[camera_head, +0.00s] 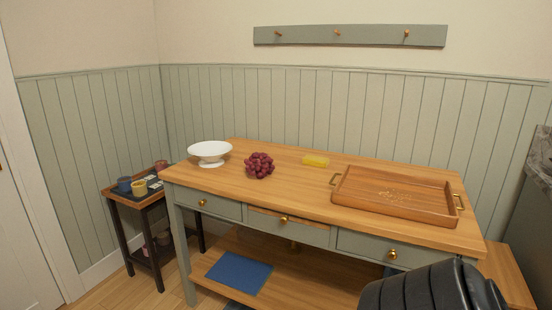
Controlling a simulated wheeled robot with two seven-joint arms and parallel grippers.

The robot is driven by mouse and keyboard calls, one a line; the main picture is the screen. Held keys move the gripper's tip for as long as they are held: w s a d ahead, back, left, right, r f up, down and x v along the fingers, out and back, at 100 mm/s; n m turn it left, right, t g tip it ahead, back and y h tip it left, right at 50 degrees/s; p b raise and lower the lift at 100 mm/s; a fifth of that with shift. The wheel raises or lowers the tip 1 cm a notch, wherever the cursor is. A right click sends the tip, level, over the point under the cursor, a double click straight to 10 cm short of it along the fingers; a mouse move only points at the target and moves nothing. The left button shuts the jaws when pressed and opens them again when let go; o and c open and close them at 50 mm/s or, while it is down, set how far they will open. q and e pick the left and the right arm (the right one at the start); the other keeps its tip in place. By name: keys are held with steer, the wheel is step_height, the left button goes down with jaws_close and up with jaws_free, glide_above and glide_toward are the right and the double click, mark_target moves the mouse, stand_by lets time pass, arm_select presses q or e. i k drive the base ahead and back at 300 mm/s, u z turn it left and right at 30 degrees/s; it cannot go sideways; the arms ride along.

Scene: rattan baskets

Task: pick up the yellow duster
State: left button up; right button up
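Neither of my grippers shows in the head view.
A wooden tray with brass handles (396,196) lies right of it; dark red grapes (259,165) and a white footed bowl (210,152) stand left. A black, segmented, padded-looking shape (425,288) blocks the lower right. A side table (146,199) holds several cups.

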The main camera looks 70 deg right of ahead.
mark_target(310, 160)
steer(key=z, duration=0.7)
steer(key=i, duration=1.2)
steer(key=z, duration=1.1)
